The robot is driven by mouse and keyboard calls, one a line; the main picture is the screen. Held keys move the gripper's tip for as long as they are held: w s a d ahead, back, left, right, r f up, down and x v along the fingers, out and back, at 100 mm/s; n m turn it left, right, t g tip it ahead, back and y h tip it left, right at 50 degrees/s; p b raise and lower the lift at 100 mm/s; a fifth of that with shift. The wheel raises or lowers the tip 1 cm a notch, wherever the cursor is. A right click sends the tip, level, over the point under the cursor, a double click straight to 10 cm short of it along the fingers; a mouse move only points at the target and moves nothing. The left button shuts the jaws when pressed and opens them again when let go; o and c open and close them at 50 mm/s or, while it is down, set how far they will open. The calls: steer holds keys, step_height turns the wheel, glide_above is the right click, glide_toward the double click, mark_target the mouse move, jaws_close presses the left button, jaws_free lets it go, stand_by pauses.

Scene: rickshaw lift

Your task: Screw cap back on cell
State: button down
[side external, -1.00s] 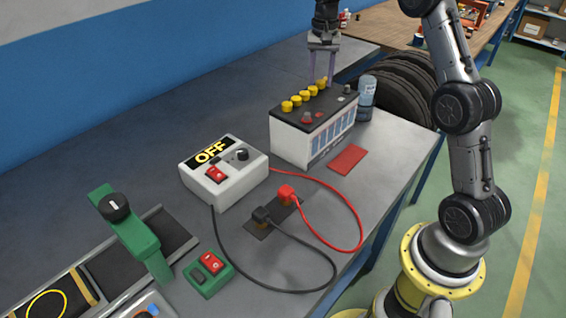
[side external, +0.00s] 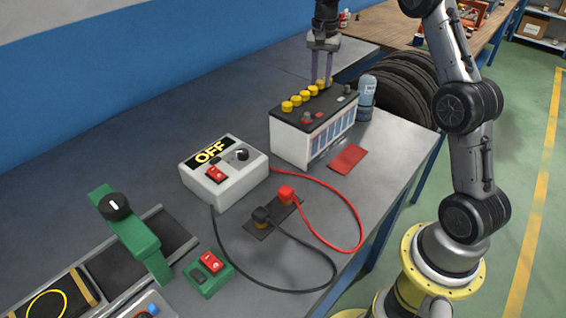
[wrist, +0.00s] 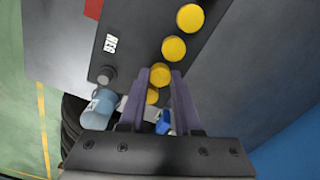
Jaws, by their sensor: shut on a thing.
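The battery (side external: 322,137) has a black top and a white side with blue label stripes. A row of yellow caps (side external: 296,101) runs along its far top edge. My gripper (side external: 322,82) points down at the far end of that row. In the wrist view, my gripper (wrist: 159,72) has its purple fingers shut on a yellow cap (wrist: 160,76). Another yellow cap (wrist: 152,97) shows partly behind it, between the fingers. More caps stand further along the row. The cell opening under the held cap is hidden, so I cannot tell how it is seated.
A bluish bottle (side external: 367,92) stands close to the battery's right end. A red card (side external: 348,159) lies in front. A white OFF box (side external: 224,172), red and black leads and a green switch box (side external: 209,273) are nearer. The bench behind the battery is clear.

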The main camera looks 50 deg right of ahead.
steer(key=m, duration=1)
steer(key=shift+m, duration=0.3)
steer(key=c, duration=1)
jaws_free()
steer(key=n, duration=1.2)
steer(key=shift+n, duration=0.4)
